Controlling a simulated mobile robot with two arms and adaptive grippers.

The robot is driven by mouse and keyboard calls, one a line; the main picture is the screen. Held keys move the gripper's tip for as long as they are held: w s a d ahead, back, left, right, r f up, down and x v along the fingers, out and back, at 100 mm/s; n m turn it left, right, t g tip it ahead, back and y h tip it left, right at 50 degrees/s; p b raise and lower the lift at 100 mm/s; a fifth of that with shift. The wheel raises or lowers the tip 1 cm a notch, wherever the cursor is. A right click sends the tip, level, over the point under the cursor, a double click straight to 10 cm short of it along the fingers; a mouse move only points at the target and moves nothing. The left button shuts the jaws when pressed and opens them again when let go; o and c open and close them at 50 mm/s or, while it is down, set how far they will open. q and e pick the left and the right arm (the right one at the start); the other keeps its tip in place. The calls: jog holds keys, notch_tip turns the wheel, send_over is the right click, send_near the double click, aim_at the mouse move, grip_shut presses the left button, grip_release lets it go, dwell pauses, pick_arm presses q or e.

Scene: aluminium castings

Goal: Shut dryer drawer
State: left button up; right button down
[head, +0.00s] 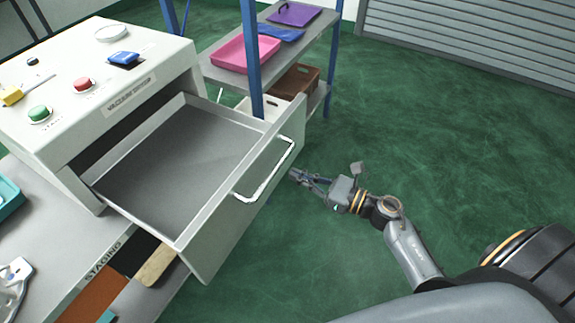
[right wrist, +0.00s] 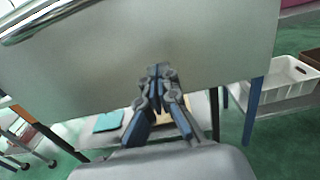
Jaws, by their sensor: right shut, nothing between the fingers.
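The dryer drawer (head: 178,155) is pulled out of the white vacuum dryer (head: 100,65) and is empty. Its front panel carries a silver bar handle (head: 266,178), which also shows at the top left of the right wrist view (right wrist: 45,18). My right gripper (head: 293,174) is shut and empty, just in front of the drawer front, beside the handle. In the right wrist view its fingertips (right wrist: 158,70) point at the plain panel (right wrist: 190,40) below the handle; I cannot tell whether they touch it. My left gripper is not in view.
A blue-framed shelf (head: 215,70) with pink and purple trays stands behind the drawer. The dryer sits on a grey staging table (head: 50,225). A white crate (right wrist: 285,82) shows right in the right wrist view. Green floor (head: 430,120) right of the drawer is clear.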

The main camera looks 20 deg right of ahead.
jog(key=p+x, duration=0.1)
jog(key=x, duration=0.2)
jog(key=shift+w+a, duration=0.2)
jog(key=shift+w, duration=0.1)
